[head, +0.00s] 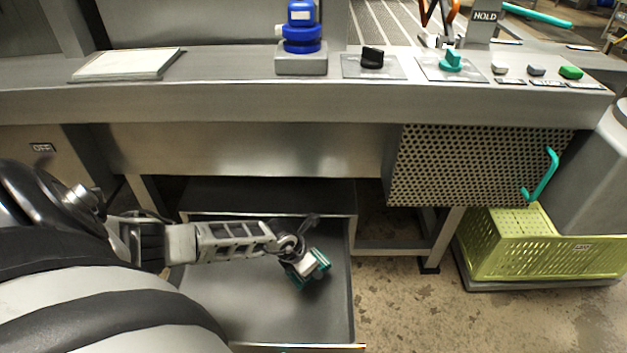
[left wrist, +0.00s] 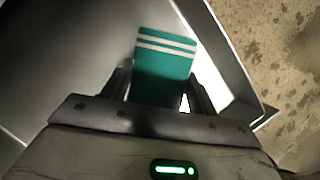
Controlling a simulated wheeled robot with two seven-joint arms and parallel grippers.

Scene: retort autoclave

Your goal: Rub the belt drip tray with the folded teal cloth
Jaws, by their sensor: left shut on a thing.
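The folded teal cloth (head: 318,264) with white stripes is held in my left gripper (head: 306,268), which is shut on it. In the left wrist view the cloth (left wrist: 166,62) sits between the two fingers of my left gripper (left wrist: 160,88). The belt drip tray (head: 240,312) is a grey, open, drawer-like tray low under the bench. My left gripper and the cloth are over its right part, near its right wall. I cannot tell whether the cloth touches the tray floor. The right gripper is not in view.
The bench above the tray carries a blue-capped device (head: 301,30), a black knob (head: 372,57), a teal knob (head: 450,60) and a white board (head: 127,64). A perforated guard with a teal handle (head: 541,176) hangs at right. A yellow-green crate (head: 545,255) stands on the floor.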

